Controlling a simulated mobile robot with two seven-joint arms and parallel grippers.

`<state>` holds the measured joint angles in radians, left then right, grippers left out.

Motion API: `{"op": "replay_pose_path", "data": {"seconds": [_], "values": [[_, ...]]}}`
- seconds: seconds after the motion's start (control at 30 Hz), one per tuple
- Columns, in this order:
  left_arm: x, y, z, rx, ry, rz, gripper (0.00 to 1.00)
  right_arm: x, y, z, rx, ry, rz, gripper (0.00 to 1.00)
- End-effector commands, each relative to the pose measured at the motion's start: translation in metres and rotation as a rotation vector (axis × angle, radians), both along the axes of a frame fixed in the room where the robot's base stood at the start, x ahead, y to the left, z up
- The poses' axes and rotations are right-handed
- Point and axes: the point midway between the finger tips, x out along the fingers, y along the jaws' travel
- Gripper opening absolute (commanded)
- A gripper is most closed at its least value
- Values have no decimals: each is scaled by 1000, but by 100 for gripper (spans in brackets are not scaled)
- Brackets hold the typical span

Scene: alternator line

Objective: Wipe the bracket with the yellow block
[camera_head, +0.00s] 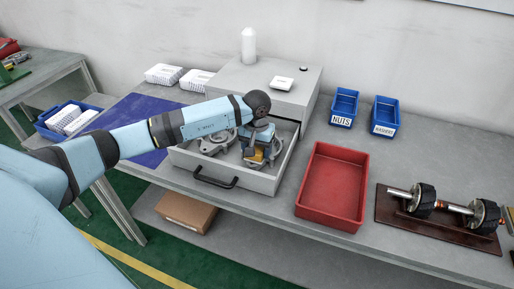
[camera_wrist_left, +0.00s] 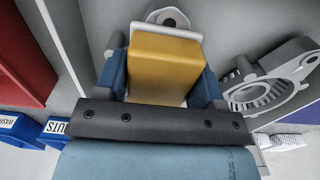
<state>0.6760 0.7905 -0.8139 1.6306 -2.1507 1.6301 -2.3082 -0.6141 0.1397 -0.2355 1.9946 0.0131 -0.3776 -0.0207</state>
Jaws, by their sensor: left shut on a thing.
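The yellow block (camera_wrist_left: 165,62) is held between the two blue fingers of my left gripper (camera_wrist_left: 163,80) in the left wrist view. In the head view, the yellow block (camera_head: 255,155) shows beneath my left gripper (camera_head: 258,146), inside the open grey drawer (camera_head: 235,180). One metal bracket (camera_head: 214,142) lies in the drawer left of the gripper; a bracket also shows at the right of the left wrist view (camera_wrist_left: 270,85). Another bracket (camera_wrist_left: 168,17) is mostly hidden behind the block. I cannot tell whether the block touches it. My right gripper is not in view.
A red bin (camera_head: 332,188) stands right of the drawer. Blue boxes (camera_head: 344,106) stand behind it. Shafts with rotors lie on a brown board (camera_head: 440,232) at the right. A white bottle (camera_head: 249,46) and a small white box (camera_head: 282,83) stand on the grey cabinet.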

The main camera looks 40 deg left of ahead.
Motion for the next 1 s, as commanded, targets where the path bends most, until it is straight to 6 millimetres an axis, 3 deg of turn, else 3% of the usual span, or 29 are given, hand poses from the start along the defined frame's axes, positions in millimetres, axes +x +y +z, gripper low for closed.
{"op": "replay_pose_path", "data": {"seconds": [0.8,1.0], "values": [[-50,-12,-1,1,1,-1,44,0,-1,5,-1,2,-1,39],[-51,-12,-3,1,0,0,44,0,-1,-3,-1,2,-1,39]]}}
